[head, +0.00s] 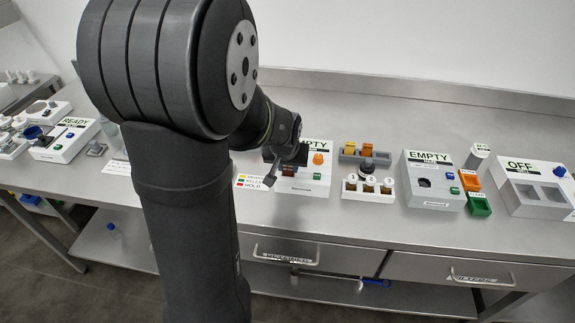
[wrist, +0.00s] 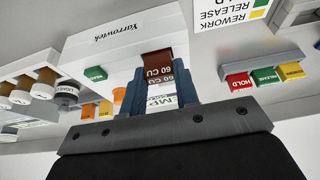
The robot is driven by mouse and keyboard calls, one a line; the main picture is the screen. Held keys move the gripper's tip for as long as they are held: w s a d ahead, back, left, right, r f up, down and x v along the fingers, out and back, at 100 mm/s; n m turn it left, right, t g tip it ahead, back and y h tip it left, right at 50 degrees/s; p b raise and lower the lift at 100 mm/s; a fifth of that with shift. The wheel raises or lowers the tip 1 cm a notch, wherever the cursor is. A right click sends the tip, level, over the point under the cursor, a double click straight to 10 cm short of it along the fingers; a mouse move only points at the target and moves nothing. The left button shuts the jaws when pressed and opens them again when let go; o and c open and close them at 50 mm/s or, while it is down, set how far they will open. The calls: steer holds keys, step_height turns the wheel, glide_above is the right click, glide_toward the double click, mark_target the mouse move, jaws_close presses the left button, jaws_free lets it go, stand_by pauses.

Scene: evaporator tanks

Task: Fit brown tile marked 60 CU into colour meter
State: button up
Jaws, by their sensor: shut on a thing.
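The brown tile marked 60 CU (wrist: 157,66) is between the two blue-grey fingers of my gripper (wrist: 160,94) in the wrist view. My gripper is shut on it. The tile's far end is at the white meter marked Yarrowtek (wrist: 110,42); I cannot tell whether it is touching or inside it. In the head view my gripper (head: 287,163) is over the left part of this meter (head: 318,180), and a little of the brown tile (head: 288,170) shows below it. The meter's sign ends in "PTY", its start hidden by my arm. Its slot is hidden.
A rack with orange tiles (head: 349,155) and a numbered vial stand (head: 353,189) are right of the meter. A second box marked EMPTY (head: 432,193) and one marked OFF (head: 520,202) stand farther right. A READY box (head: 62,148) is at left. The counter behind is clear.

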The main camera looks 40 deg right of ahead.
steer(key=shift+f, duration=0.15)
steer(key=o, duration=0.9)
steer(key=shift+o, duration=0.2)
steer(key=v, duration=1.2)
steer(key=x, duration=1.2)
steer(key=shift+r, duration=0.75)
steer(key=shift+f, duration=0.15)
